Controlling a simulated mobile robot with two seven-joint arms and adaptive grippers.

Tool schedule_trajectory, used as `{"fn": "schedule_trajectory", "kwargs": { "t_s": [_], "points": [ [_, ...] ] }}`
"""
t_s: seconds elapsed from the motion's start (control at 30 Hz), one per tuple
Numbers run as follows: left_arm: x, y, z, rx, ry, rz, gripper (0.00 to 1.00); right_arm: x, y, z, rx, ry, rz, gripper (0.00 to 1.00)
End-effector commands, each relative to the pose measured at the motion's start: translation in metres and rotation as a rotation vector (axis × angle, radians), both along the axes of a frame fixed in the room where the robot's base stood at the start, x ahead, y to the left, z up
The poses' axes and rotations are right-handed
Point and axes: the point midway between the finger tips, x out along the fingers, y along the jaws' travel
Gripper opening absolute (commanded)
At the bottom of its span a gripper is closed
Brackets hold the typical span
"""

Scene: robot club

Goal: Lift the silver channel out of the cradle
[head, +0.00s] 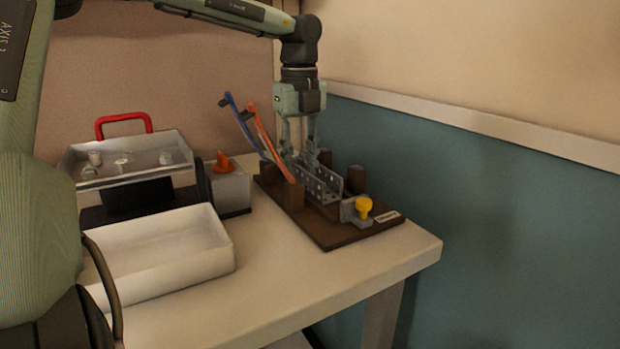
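The silver channel (323,185), a perforated metal piece, sits in the brown wooden cradle (335,235) on the right part of the table. Brown blocks stand along its sides, and a yellow knob (363,205) on a grey block is at its near end. My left gripper (301,150) points down over the far part of the channel. My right gripper is not in view.
A blue strip (240,120) and an orange strip (270,143) lean up beside the cradle. A white open tray (160,270) is at front left. Behind it are a metal tray with small parts (125,160), a red handle (123,121) and a grey box with an orange knob (230,190). A wall stands close on the right.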

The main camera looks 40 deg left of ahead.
Motion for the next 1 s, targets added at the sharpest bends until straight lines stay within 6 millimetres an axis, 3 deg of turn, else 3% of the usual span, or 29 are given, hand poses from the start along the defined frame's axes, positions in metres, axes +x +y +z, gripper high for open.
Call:
{"fn": "schedule_trajectory", "kwargs": {
  "t_s": [0.23,0.47,1.0],
  "points": [
    [0.0001,0.0,-0.0016,0.0,-0.001,0.0,0.26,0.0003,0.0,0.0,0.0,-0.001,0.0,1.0],
    [0.0002,-0.0001,-0.0013,0.0,-0.001,0.0,0.0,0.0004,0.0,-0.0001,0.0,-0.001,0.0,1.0],
    [0.0006,-0.0001,0.0016,0.0,-0.003,-0.001,0.0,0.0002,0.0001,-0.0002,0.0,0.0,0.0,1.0]
  ]
}}
